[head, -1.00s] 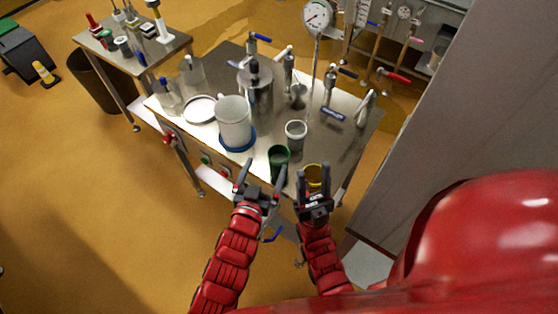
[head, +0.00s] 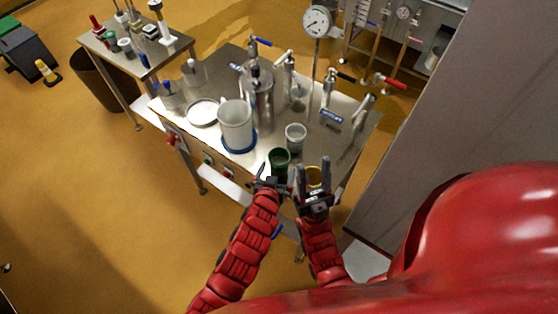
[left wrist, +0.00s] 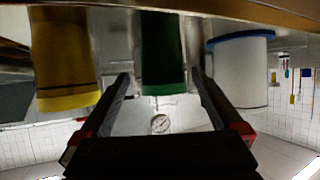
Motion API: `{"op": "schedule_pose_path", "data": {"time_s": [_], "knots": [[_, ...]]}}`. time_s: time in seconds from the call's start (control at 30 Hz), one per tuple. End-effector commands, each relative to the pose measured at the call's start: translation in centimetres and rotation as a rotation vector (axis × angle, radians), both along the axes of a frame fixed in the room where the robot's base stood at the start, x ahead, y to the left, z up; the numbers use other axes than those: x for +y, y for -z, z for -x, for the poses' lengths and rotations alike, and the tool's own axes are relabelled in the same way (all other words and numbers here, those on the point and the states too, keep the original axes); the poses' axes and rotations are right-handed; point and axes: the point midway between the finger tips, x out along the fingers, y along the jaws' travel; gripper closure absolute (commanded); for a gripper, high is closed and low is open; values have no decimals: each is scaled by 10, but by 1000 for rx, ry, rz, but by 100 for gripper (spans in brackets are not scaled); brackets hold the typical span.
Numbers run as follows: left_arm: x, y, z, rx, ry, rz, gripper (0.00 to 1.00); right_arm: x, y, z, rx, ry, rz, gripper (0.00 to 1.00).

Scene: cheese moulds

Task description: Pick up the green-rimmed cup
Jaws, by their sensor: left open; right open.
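The green-rimmed cup (head: 279,158) is dark green and stands at the table's front edge. In the left wrist view, whose picture is upside down, the green cup (left wrist: 163,55) shows between my two fingers, near their tips; I cannot tell whether they touch it. My left gripper (head: 274,174) is open at the cup's near side, and it also shows in the left wrist view (left wrist: 161,80). My right gripper (head: 312,166) is open in front of the yellow-rimmed cup (head: 314,177), which it partly hides.
A white jug with a blue base ring (head: 236,126) stands behind and left of the green cup. A grey-white cup (head: 296,136) is behind it to the right.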

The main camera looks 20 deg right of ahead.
Motion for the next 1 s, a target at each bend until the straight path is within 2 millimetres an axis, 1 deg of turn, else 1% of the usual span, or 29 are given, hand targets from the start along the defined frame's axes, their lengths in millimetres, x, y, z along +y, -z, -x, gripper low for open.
{"op": "schedule_pose_path", "data": {"time_s": [0.03, 0.2, 0.33, 0.47, 0.67, 0.77, 0.9, 1.0], "knots": [[-3, 0, -5, 1, 0, -2, 0, 0, -6, 0, 0, 0, 0, 53], [-11, 7, -19, -1, 0, 0, 0, 0, -11, 0, 0, 0, 0, 53], [-12, 12, -22, -1, 1, -2, 0, 0, -12, 0, 0, 0, 0, 53], [-14, 12, -26, -2, 2, -1, 0, 0, -17, 0, 0, 0, 0, 53], [-21, 16, -42, -3, 0, 1, 0, 0, -31, 0, 0, 0, 0, 53], [-24, 22, -50, 1, 0, -3, 0, 0, -37, 0, 0, 0, 0, 53], [-30, 29, -61, -2, -1, 1, 0, 0, -37, 0, 0, 0, 0, 53], [-32, 33, -64, -1, 0, -1, 0, 0, -37, 0, 0, 0, 0, 53]]}}
